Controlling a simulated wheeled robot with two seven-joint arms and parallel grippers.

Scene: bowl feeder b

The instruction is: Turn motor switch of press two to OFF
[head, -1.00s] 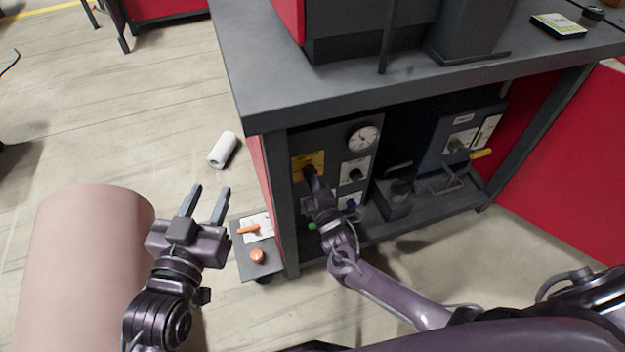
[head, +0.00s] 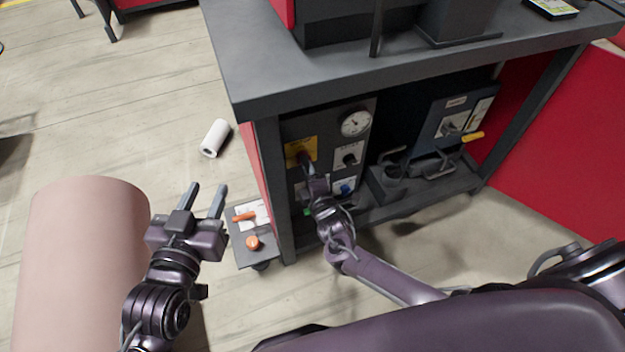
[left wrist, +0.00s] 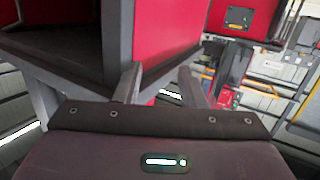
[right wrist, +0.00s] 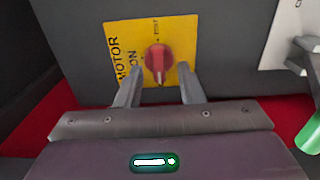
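The motor switch is a red knob (right wrist: 158,60) on a yellow plate (right wrist: 118,38) reading MOTOR and ON. Its other small lettering is too fine to read. In the head view the yellow plate (head: 293,146) is on the dark panel under the bench, with the knob largely hidden by my right gripper (head: 306,168). In the right wrist view my right gripper (right wrist: 159,82) is open, its fingertips apart on either side of the knob's lower part. I cannot tell whether they touch it. My left gripper (head: 206,190) is open and empty, left of the bench; its fingers also show in the left wrist view (left wrist: 160,80).
A green part (right wrist: 308,130) is right of my right gripper. A low grey box (head: 262,225) stands beside the bench leg. A white roll (head: 214,138) lies on open floor.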

